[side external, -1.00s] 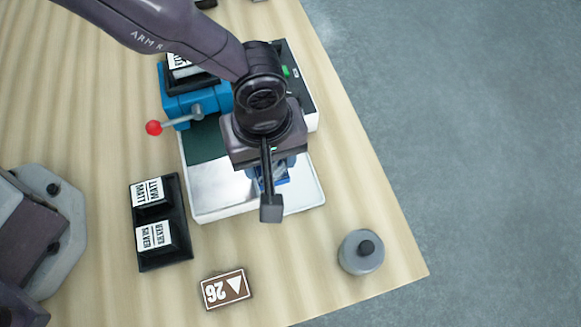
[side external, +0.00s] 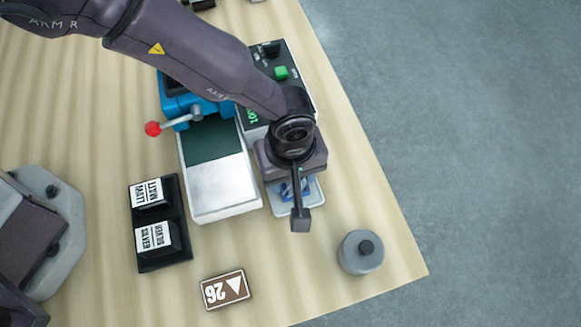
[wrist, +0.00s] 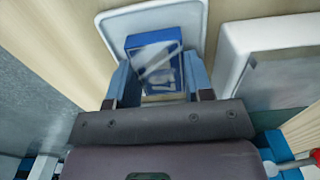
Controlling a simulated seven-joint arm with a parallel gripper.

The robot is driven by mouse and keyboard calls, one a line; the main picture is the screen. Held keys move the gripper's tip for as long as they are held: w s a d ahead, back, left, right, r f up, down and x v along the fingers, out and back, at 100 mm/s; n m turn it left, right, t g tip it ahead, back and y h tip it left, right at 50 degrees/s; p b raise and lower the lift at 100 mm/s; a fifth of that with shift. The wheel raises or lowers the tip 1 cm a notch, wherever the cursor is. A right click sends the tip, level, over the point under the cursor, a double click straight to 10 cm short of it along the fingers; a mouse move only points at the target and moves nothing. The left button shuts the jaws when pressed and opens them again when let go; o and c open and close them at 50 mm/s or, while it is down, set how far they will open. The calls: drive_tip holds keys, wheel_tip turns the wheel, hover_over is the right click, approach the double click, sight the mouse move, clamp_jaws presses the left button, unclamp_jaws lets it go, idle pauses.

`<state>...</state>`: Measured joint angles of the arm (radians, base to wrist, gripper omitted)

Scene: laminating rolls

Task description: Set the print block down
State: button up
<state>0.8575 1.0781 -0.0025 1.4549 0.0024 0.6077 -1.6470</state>
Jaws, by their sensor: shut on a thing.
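The print block (wrist: 152,50) is blue with a pale, glossy face, and it sits between my gripper's two blue fingers in the wrist view. My gripper (wrist: 158,72) is shut on it. A shallow white tray (wrist: 192,16) lies beneath and behind the block. In the side external view my gripper (side external: 294,188) is over this same tray (side external: 314,207), with a little blue showing under the wrist. My wrist hides most of the block and tray there. I cannot tell whether the block touches the tray.
Left of the tray stands a white unit with a silver plate (side external: 222,190). A blue press (side external: 182,104) with a red-knobbed lever is behind it.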

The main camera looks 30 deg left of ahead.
drive_tip(key=o, duration=0.9)
wheel_tip(320, 180, up, 12)
drive_tip(key=shift+r, duration=0.15)
drive_tip(key=w+a+r+m+t+h, duration=0.15)
drive_tip(key=a+r+m, duration=0.25)
drive_tip(key=a+r, duration=1.6)
drive_tip(key=s+a+r+m+t+y, duration=0.1)
drive_tip(key=s+a+m+t, duration=0.3)
drive_tip(key=s+a, duration=0.8)
drive_tip(key=a+r+m, duration=0.1)
drive_tip(key=a, duration=0.2)
drive_tip(key=shift+s+a, duration=0.35)
drive_tip(key=shift+y, duration=0.25)
